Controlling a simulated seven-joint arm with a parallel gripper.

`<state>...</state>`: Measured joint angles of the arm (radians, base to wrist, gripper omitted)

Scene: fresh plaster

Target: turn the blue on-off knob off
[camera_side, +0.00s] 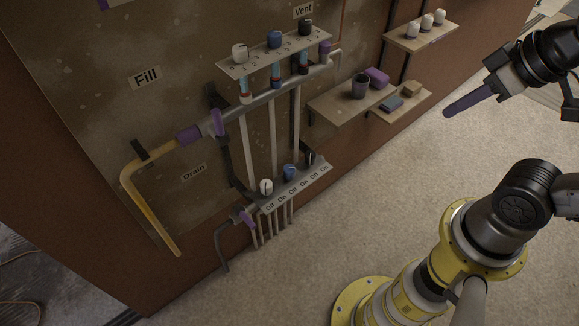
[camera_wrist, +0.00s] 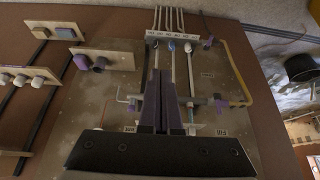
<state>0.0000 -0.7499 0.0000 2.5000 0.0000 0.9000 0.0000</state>
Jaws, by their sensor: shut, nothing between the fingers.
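The blue on-off knob (camera_side: 290,171) sits between a white knob (camera_side: 266,187) and a black knob (camera_side: 309,158) on the lower strip (camera_side: 322,170), which is marked Off and On. Which mark the blue knob points at is too small to tell. In the wrist view, the blue knob (camera_wrist: 172,46) shows small near the top, beyond my fingertips. My gripper (camera_side: 450,112) has purple fingers, shut and empty, in the air at the upper right, well away from the panel. In the wrist view, my gripper (camera_wrist: 163,72) points towards the lower strip.
An upper shelf (camera_side: 232,70) carries another blue knob (camera_side: 275,39) between white and black ones. Pipes with purple valve handles (camera_side: 217,123) cross the panel. The floor between my arm and the panel is clear.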

